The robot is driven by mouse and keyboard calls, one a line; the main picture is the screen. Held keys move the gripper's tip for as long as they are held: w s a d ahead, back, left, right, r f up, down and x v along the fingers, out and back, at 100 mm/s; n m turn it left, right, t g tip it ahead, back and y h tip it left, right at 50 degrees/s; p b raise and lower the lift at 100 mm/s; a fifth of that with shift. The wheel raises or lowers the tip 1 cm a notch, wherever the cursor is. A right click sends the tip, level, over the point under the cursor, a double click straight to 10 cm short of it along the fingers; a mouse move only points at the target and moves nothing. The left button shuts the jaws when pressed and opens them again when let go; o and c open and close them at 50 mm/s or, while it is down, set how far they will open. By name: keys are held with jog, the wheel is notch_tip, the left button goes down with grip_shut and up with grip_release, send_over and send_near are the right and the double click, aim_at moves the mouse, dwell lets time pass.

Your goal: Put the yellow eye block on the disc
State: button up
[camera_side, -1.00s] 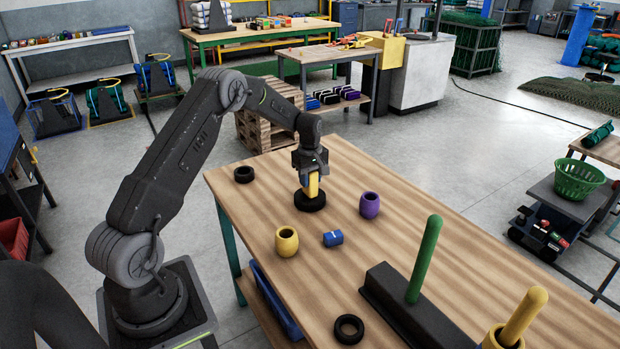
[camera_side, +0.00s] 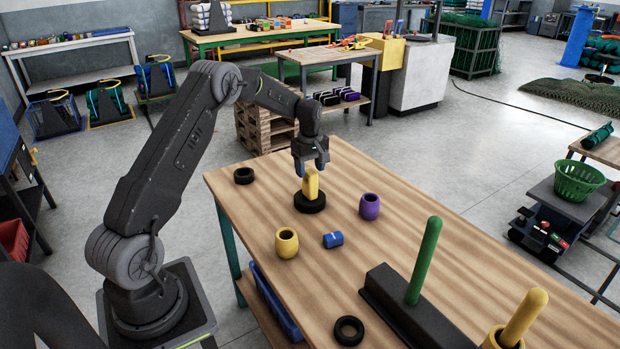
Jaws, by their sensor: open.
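The yellow eye block (camera_side: 311,184) stands upright on the black disc (camera_side: 310,203) on the wooden table. My gripper (camera_side: 312,168) is above the block, pointing down, with its jaws open. Its fingertips are close to the top of the block, and the block stands clear below them. The underside of the block, where it meets the disc, is partly hidden by the angle.
A small black ring (camera_side: 244,175) lies to the left, and another black ring (camera_side: 348,330) near the front edge. A yellow barrel (camera_side: 287,242), a purple barrel (camera_side: 369,206) and a blue cylinder (camera_side: 333,239) stand nearby. A black base (camera_side: 415,310) holds green and yellow pegs.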

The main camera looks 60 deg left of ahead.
notch_tip(320, 180, up, 7)
jog(key=shift+r, duration=0.15)
jog(key=s+d+r+m+t, duration=0.1)
jog(key=s+d+r+m, duration=0.35)
jog(key=d+r, duration=0.3)
jog(key=s+d+r+m+t, duration=0.1)
jog(key=s+d+r+m, duration=0.35)
jog(key=d+r, duration=0.35)
jog(key=s+d+f+m+t, duration=0.1)
jog(key=s+d+m, duration=0.3)
jog(key=s, duration=0.6)
jog(key=s+d+f+m+t, duration=0.1)
jog(key=s+d+m+t, duration=0.1)
jog(key=s+d+m, duration=0.3)
jog(key=s+d, duration=0.4)
jog(key=shift+s+d+f+t, duration=0.2)
jog(key=shift+s+t, duration=0.1)
jog(key=shift+s, duration=0.05)
